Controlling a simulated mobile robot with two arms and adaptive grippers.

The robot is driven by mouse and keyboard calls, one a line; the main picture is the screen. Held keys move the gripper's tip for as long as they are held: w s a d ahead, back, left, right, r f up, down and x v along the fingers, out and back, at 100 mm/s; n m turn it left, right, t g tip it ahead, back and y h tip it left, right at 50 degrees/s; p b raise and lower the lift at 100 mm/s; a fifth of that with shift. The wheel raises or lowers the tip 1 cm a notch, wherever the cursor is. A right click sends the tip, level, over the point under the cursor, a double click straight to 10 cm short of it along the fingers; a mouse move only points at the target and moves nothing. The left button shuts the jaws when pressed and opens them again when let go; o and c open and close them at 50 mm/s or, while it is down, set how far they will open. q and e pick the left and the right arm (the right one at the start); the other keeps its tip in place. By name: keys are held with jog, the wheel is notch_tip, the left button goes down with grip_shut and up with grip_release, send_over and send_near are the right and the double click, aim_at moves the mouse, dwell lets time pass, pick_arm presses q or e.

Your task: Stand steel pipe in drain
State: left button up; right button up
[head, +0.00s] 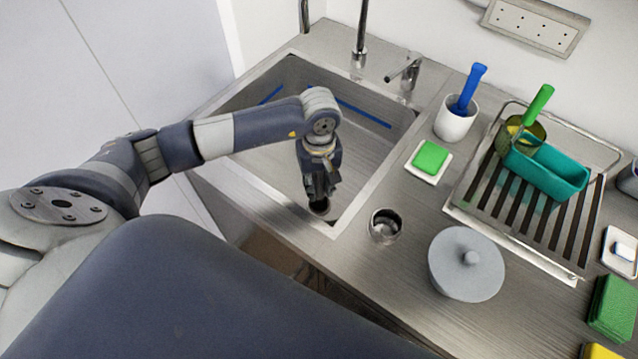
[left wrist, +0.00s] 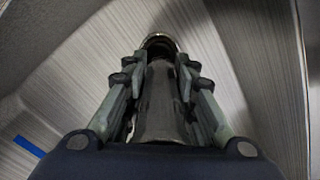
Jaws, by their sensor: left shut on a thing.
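My left gripper (head: 319,190) reaches down into the near right corner of the steel sink (head: 228,151). In the left wrist view its two fingers (left wrist: 160,78) are closed on a grey steel pipe (left wrist: 159,112) that runs lengthwise between them. A round metal rim with a dark inside (left wrist: 161,42) shows at the pipe's far end. It is the drain or the pipe's end; I cannot tell which. In the head view a dark round end (head: 319,206) shows just below the fingers. Whether the pipe sits inside the drain is hidden. My right gripper is not in view.
Blue strips (head: 362,113) lie in the sink. A tap (head: 360,40) stands behind it. Right of the sink are a steel cup (head: 385,226), a grey lidded pot (head: 466,264), a green sponge (head: 430,157), a white cup with a blue-handled tool (head: 455,125) and a drying rack (head: 470,190).

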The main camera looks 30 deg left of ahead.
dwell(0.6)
pick_arm(q)
jog(key=shift+b, duration=0.35)
jog(key=shift+f+b, duration=0.65)
dwell(0.3)
jog(key=o, duration=0.7)
jog(key=shift+r, duration=0.1)
jog(key=shift+c, duration=0.2)
jog(key=shift+r+p, duration=2.8)
jog(key=shift+r, duration=2.7)
